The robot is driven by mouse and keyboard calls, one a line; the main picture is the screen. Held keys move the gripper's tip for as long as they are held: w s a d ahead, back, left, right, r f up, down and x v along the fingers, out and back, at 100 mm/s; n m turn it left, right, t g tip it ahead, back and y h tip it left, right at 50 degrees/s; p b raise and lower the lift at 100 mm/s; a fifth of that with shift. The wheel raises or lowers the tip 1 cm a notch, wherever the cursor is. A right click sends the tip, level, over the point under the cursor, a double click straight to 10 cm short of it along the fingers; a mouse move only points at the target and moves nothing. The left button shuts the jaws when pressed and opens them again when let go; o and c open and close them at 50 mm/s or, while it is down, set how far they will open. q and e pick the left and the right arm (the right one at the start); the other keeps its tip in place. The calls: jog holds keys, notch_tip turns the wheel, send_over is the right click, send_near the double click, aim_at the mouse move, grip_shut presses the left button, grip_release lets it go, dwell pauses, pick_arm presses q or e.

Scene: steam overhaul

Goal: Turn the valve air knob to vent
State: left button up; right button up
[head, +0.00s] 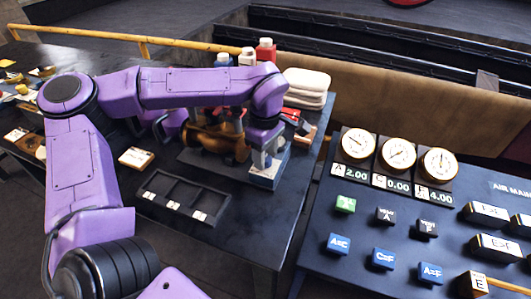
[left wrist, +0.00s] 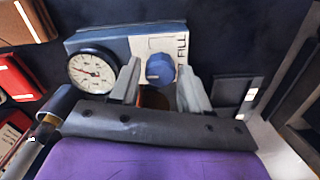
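The valve air knob (left wrist: 160,69) is a round blue knob on the white plate of a small blue unit (left wrist: 80,43) in the left wrist view. The plate has the word FILL to the right of the knob; no vent mark is legible. In the head view the unit (head: 267,178) sits at the right end of the dark bench, partly hidden by my left gripper (head: 263,158). In the left wrist view, my left gripper's fingers (left wrist: 159,88) are open, one on either side of the knob, with visible gaps. My right gripper is not in view.
A white dial gauge (left wrist: 92,71) is beside the knob. A brass valve body (head: 215,140) stands left of the unit, and a dark compartment tray (head: 183,199) lies in front. A control panel (head: 330,270) with gauges (head: 358,145) and labelled blocks stands right, across a gap.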

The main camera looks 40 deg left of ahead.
pick_arm(q)
jog(key=c, duration=0.6)
jog(key=shift+r+n+p, duration=0.15)
jog(key=shift+n+p, duration=0.6)
jog(key=shift+n, duration=0.55)
jog(key=n+p, duration=0.1)
jog(key=n, duration=0.1)
jog(key=shift+n, duration=0.3)
jog(key=n, duration=0.3)
jog(key=shift+p, duration=0.4)
jog(key=shift+w+n, duration=0.1)
jog(key=shift+n, duration=1.7)
